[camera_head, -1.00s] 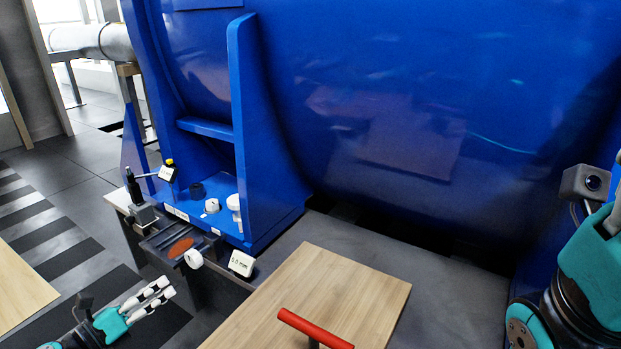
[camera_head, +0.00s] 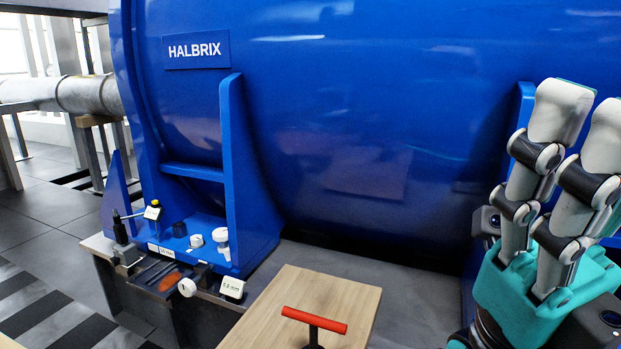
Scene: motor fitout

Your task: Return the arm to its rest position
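My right gripper (camera_head: 575,130) stands at the right of the head view, teal at the palm with pale grey fingers and dark joints. Its fingers point up, spread apart, with nothing between them. It is in front of the large blue motor housing (camera_head: 370,120), which carries a HALBRIX plate (camera_head: 196,50); I cannot tell whether they touch. My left gripper is out of the picture.
A wooden board (camera_head: 290,310) with a red T-handle (camera_head: 314,319) is at the bottom middle. A dial gauge on a stand (camera_head: 122,232), a white knob (camera_head: 187,287) and a small display (camera_head: 232,288) sit by the blue foot. Striped floor (camera_head: 50,315) lies open at left.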

